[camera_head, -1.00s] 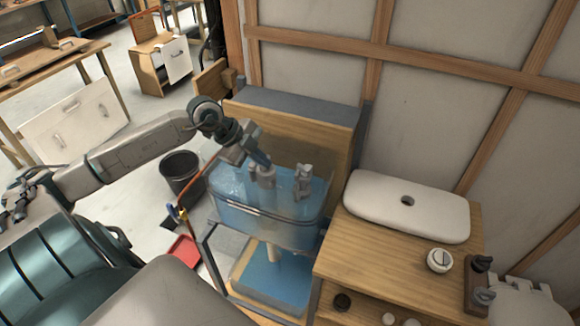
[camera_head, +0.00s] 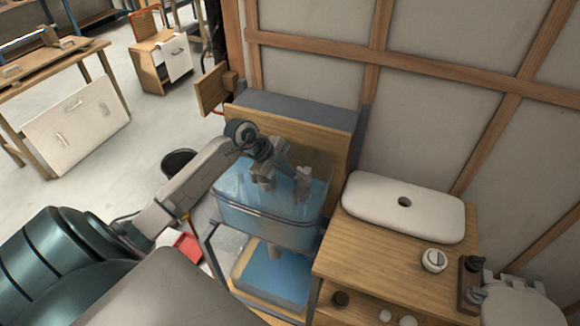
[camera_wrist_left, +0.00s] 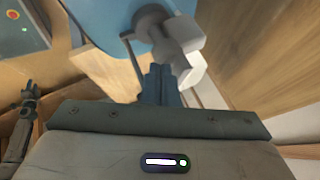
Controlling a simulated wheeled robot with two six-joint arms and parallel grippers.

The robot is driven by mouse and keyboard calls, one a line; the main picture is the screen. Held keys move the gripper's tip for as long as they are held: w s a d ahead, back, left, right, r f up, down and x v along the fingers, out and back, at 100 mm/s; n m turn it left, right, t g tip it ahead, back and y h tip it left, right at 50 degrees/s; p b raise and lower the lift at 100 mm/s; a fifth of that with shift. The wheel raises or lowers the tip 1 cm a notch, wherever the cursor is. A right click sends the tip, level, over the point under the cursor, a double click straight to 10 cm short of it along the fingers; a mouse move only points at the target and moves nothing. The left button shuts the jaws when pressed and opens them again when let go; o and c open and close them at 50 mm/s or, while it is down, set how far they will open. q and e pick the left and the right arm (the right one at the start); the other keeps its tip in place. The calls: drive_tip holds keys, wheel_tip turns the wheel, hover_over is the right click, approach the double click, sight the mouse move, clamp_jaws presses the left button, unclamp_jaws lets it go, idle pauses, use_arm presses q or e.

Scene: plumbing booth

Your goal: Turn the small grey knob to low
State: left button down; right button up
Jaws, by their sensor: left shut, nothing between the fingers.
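My left gripper (camera_head: 284,165) is at the open top of the clear water tank (camera_head: 262,218), between two grey fittings in it. One grey fitting (camera_head: 264,182) is partly behind the arm; the other (camera_head: 302,184) stands to the right. In the left wrist view, the blue-grey fingers (camera_wrist_left: 160,84) are shut and empty, close to a pale grey fitting (camera_wrist_left: 180,45) with a small knob-like block; I cannot tell if they touch. Which part is the small grey knob, and its setting, I cannot tell. My right gripper is out of view.
Right of the tank, a wooden cabinet (camera_head: 375,246) carries a white lid (camera_head: 400,207), a white dial (camera_head: 434,260) and a dark block with two knobs (camera_head: 469,276). A wooden back panel (camera_head: 325,132) stands behind the tank. A black bin (camera_head: 178,161) is on the floor.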

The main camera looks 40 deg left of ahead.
use_arm(q)
drive_tip(key=shift+w, duration=0.45)
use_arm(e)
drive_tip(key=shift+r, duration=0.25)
use_arm(q)
drive_tip(key=shift+w+a+m+g+h+b, duration=0.25)
drive_tip(key=shift+m+g+h+b, duration=0.15)
drive_tip(key=shift+m+g+b, duration=0.5)
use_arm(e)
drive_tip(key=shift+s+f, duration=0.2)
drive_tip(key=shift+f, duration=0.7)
